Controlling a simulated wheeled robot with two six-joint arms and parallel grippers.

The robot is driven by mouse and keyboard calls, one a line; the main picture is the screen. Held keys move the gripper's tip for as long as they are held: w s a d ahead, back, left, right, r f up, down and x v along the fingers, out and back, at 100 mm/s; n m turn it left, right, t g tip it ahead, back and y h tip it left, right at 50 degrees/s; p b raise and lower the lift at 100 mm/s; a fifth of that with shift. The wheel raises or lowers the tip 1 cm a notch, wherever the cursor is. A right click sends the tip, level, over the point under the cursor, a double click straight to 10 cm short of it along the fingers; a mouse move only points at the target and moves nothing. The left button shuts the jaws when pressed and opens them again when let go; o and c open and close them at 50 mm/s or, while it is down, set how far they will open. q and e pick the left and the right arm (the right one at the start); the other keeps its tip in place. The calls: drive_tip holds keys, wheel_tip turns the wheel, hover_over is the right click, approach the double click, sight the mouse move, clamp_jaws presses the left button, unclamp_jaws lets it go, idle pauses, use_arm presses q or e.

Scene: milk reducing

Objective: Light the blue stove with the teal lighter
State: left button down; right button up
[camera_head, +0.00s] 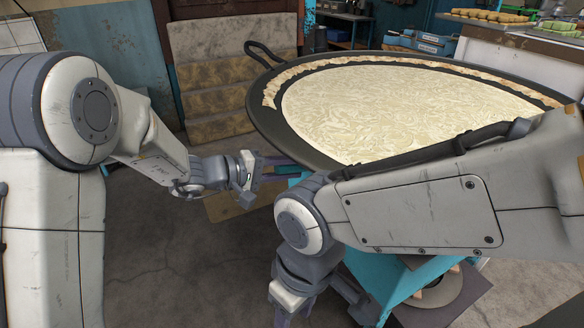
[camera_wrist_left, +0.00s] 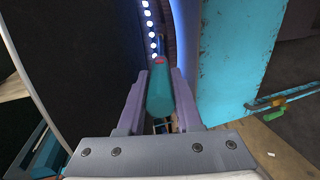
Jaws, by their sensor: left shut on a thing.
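My left gripper (camera_head: 268,165) is shut on the teal lighter (camera_wrist_left: 159,95), low beside the near left edge of the big pan. In the left wrist view the lighter sits between the two purple fingers (camera_wrist_left: 160,100), with a red spot at its far end. The blue stove (camera_head: 408,284) stands under the pan, partly hidden by my right arm. Its worn blue side (camera_wrist_left: 238,50) is just right of the lighter in the wrist view. A curved row of bright bluish-white dots (camera_wrist_left: 152,34) shows beyond the lighter tip. My right gripper (camera_head: 322,305) is open and low in front.
The wide black pan (camera_head: 262,112) holds pale milky liquid (camera_head: 380,108), with a handle at its back left. A green-and-orange pipe or valve (camera_wrist_left: 278,103) is on the stove's right in the wrist view. Bare floor (camera_head: 160,245) lies between my arms.

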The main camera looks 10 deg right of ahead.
use_arm(q)
drive_tip(key=shift+d+b, duration=0.1)
drive_tip(key=shift+b, duration=0.3)
idle(1.1)
drive_tip(key=shift+a, duration=0.2)
drive_tip(key=s+a+b, duration=0.3)
drive_tip(key=a, duration=0.6)
drive_tip(key=shift+a, duration=0.15)
drive_tip(key=s+a, duration=0.3)
drive_tip(key=a, duration=0.7)
drive_tip(key=s+a+b, duration=0.1)
drive_tip(key=s+a, duration=0.3)
drive_tip(key=a, duration=0.6)
drive_tip(key=shift+a, duration=0.4)
idle(0.5)
